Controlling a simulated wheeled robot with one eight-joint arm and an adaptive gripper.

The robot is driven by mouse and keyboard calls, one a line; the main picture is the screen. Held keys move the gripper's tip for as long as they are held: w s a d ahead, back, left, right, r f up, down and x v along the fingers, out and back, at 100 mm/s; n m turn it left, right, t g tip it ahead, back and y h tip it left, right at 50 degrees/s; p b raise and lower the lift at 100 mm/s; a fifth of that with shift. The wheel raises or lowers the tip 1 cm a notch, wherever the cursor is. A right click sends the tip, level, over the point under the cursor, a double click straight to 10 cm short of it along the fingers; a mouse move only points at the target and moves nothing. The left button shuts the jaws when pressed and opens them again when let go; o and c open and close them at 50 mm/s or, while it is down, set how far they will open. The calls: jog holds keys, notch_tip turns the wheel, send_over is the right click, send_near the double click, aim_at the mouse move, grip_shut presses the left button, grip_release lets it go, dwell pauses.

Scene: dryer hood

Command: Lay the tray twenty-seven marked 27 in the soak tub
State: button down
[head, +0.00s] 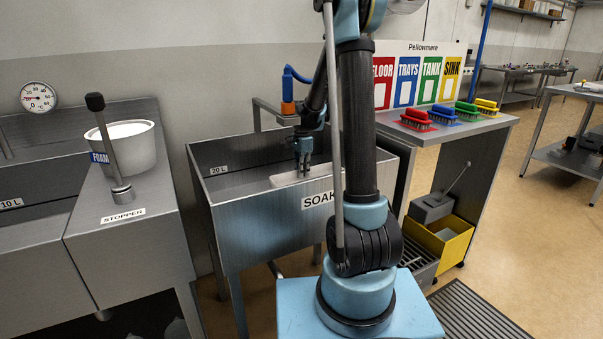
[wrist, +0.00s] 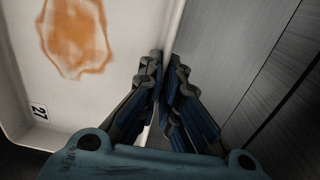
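Tray twenty-seven is a white tray (head: 287,180) inside the grey metal soak tub (head: 262,212). In the wrist view the tray (wrist: 115,95) shows an orange-brown stain on its floor and a small 27 label on its wall. My gripper (head: 303,172) reaches down into the tub at the tray's edge. In the wrist view my gripper's fingers (wrist: 165,62) are close together, with the tray's rim between them. The tray looks about level. The tub's front wall and my arm hide part of it, and I cannot tell whether it touches the tub's bottom.
A blue and orange tap fitting (head: 288,95) stands at the tub's back. On the left, a counter (head: 130,235) holds a white foam bucket (head: 127,145) and a stopper lever (head: 110,150).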

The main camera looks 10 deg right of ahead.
jog(key=shift+f, duration=0.55)
jog(key=c, duration=1.8)
grip_release()
jog(key=shift+r, duration=0.1)
notch_tip(320, 180, up, 13)
jog(key=shift+w, duration=0.1)
